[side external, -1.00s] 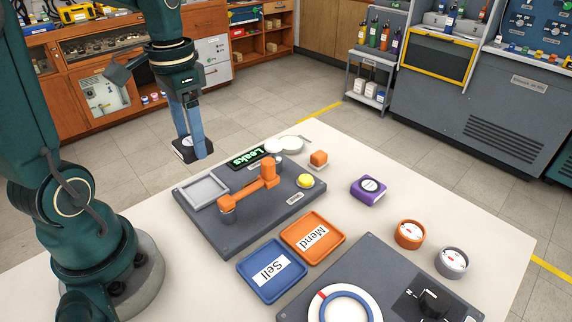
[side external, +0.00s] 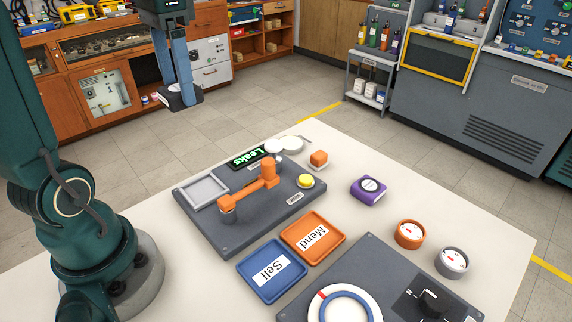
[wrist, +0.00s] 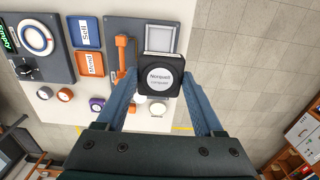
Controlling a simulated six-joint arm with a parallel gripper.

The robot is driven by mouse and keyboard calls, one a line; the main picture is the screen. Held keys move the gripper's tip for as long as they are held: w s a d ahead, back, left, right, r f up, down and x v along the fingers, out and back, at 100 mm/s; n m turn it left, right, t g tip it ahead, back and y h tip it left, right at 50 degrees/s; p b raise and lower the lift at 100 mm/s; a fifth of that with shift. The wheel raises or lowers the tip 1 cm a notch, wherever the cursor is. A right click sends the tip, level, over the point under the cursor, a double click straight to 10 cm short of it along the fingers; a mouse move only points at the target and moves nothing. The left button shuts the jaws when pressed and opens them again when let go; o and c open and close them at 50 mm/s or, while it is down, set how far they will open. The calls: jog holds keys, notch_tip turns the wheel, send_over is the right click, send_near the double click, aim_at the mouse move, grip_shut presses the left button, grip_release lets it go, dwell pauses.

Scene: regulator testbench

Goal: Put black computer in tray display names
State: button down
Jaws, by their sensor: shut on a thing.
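The black computer (side external: 186,99) is a small square block with a round white label. In the wrist view the computer (wrist: 160,62) fills the space between the fingers, its label facing the camera. My gripper (side external: 178,88) is shut on it and holds it high, off the table's far left edge in the side view. A small display (side external: 255,157) on the bench shows "Leaks" in green. The blue tray (side external: 246,267) is labelled "Sell" and the orange tray (side external: 287,238) is labelled "Mend". Both trays look empty.
A grey test plate (side external: 232,243) carries a square frame (side external: 205,191), an orange arm (side external: 250,194) and a yellow button (side external: 306,181). A purple device (side external: 368,190), an orange gauge (side external: 409,234) and a grey gauge (side external: 452,262) stand to the right. A dial panel (side external: 372,256) lies in front.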

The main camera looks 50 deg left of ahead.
jog(key=shift+r, duration=0.4)
jog(key=shift+w+a+m, duration=0.1)
jog(key=shift+w+m, duration=0.1)
jog(key=shift+m, duration=0.2)
jog(key=w+d+f+m, duration=0.5)
jog(key=w+d+m, duration=0.3)
jog(key=w+m, duration=0.25)
jog(key=s+d+f+m, duration=0.1)
jog(key=d+f+m, duration=0.2)
jog(key=d, duration=0.4)
jog(key=s+d+f+m, duration=0.1)
jog(key=d+f+m, duration=0.3)
jog(key=d, duration=0.2)
jog(key=f, duration=0.5)
jog(key=shift+w+d+f, duration=0.1)
jog(key=shift+d+f, duration=0.15)
jog(key=shift+f, duration=2.15)
